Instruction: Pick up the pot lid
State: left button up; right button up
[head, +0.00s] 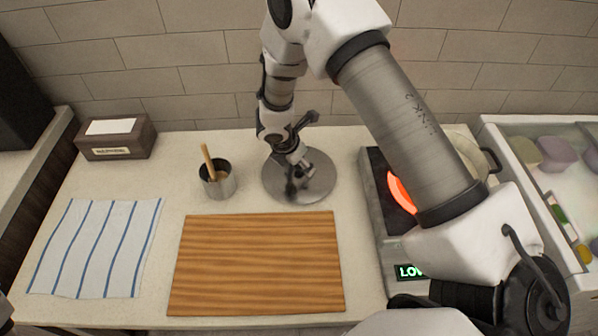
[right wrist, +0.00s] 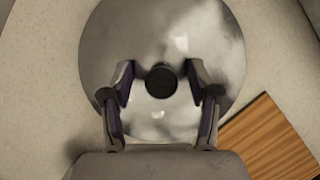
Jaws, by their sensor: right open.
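The pot lid (head: 318,187) is a round, shiny metal disc lying on the counter behind the wooden board. In the right wrist view the lid (right wrist: 160,40) fills the upper middle, with a dark round knob (right wrist: 161,82) at its centre. My right gripper (head: 298,178) reaches down over the lid from above. In the right wrist view the right gripper (right wrist: 161,80) is open, with one finger on each side of the knob and a gap on both sides.
A wooden board (head: 256,265) lies in front of the lid. A metal cup (head: 219,185) with a wooden stick stands left of it. A striped cloth (head: 95,248) and a napkin box (head: 116,138) are further left. A stove (head: 375,190) with a glowing ring and a pot (head: 487,160) are right, partly behind my arm.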

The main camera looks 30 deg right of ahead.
jog(key=shift+s+r, duration=0.1)
grip_shut()
